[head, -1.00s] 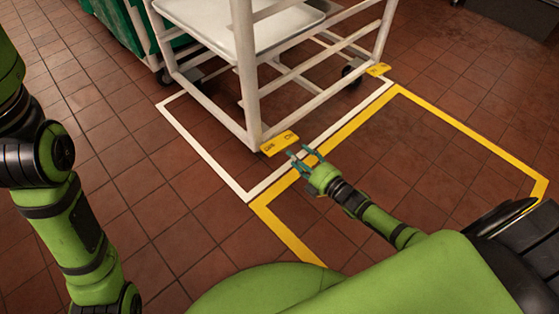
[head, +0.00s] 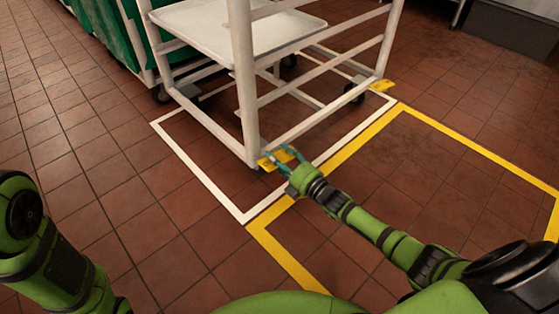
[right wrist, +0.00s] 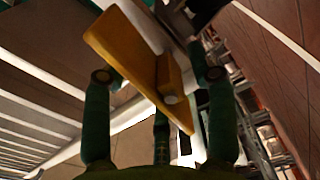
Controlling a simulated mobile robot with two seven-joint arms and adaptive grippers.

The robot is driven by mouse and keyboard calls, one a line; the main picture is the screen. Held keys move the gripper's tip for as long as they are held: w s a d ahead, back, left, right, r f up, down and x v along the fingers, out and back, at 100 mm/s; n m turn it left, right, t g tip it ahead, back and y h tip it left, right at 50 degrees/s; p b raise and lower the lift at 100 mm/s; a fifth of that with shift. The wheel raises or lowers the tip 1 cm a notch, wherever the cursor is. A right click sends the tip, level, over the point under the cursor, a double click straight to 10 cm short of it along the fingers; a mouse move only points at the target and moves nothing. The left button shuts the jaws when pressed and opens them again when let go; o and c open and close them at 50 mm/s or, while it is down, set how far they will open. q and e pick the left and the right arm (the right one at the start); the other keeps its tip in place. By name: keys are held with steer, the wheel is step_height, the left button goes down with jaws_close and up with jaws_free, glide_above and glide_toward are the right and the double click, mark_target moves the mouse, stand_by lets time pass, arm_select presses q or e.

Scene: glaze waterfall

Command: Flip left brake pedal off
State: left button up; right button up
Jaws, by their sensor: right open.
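The left brake pedal (head: 267,164) is a yellow plate at the near bottom corner of the white rack (head: 244,90). My right gripper (head: 279,154) is at this pedal, with its fingers open and partly covering it. In the right wrist view the pedal (right wrist: 127,52) is seen from close up, slanting between the spread fingertips (right wrist: 158,75). Whether a finger touches it I cannot tell. The right brake pedal (head: 382,85) is at the rack's far right corner. My left arm shows at the left edge of the head view, but its gripper is out of view.
The rack stands on casters in a white floor outline (head: 199,171). A yellow floor outline (head: 278,255) adjoins it on the right, with bare tile inside. A green container (head: 112,35) stands behind the rack on the left. Tile floor at the left is clear.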

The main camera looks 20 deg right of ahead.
steer(key=c, duration=1.2)
steer(key=shift+o, duration=0.2)
steer(key=shift+a+r+n+p, duration=0.1)
steer(key=shift+n+p, duration=0.25)
steer(key=shift+n, duration=0.95)
steer(key=shift+s+a+n, duration=0.1)
steer(key=shift+n, duration=0.7)
